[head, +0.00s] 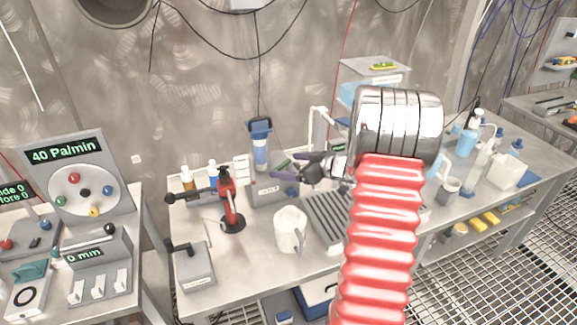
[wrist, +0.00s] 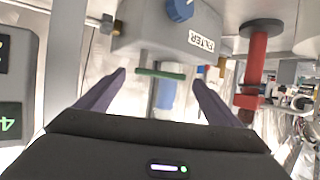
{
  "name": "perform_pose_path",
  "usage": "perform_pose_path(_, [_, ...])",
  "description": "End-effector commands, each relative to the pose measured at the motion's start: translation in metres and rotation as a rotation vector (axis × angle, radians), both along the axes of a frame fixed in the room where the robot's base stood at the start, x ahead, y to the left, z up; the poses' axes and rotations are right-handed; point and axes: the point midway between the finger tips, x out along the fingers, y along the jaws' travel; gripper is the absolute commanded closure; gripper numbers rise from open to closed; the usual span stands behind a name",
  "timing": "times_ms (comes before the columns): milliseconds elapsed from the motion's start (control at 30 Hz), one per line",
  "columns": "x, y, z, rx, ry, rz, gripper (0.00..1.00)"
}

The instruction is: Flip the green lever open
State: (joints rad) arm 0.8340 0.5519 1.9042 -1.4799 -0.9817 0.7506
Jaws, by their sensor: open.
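The wrist view looks upside down. My gripper (wrist: 158,80) is open, its two purple fingers on either side of the lever, with gaps to it; whether they touch it is not clear. In the head view my gripper (head: 292,167) hangs close to the grey box (head: 270,191). A small green strip there may be the lever, partly hidden by the fingers.
A red stand device (head: 229,200) is left of the box, and a white jug (head: 290,231) stands in front. A blue-capped filter cylinder (head: 260,150) rises behind. A ribbed grey tray (head: 328,215) lies to the right. Bottles (head: 467,138) stand at the far right.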

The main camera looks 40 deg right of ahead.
Motion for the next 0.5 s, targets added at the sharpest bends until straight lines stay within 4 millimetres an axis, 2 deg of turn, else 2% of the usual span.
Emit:
perform_pose_path(167, [-0.017,-0.006,0.008,-0.001,0.000,-0.004,0.13])
perform_pose_path(500, [-0.069,-0.021,0.030,-0.002,-0.002,-0.003,0.13])
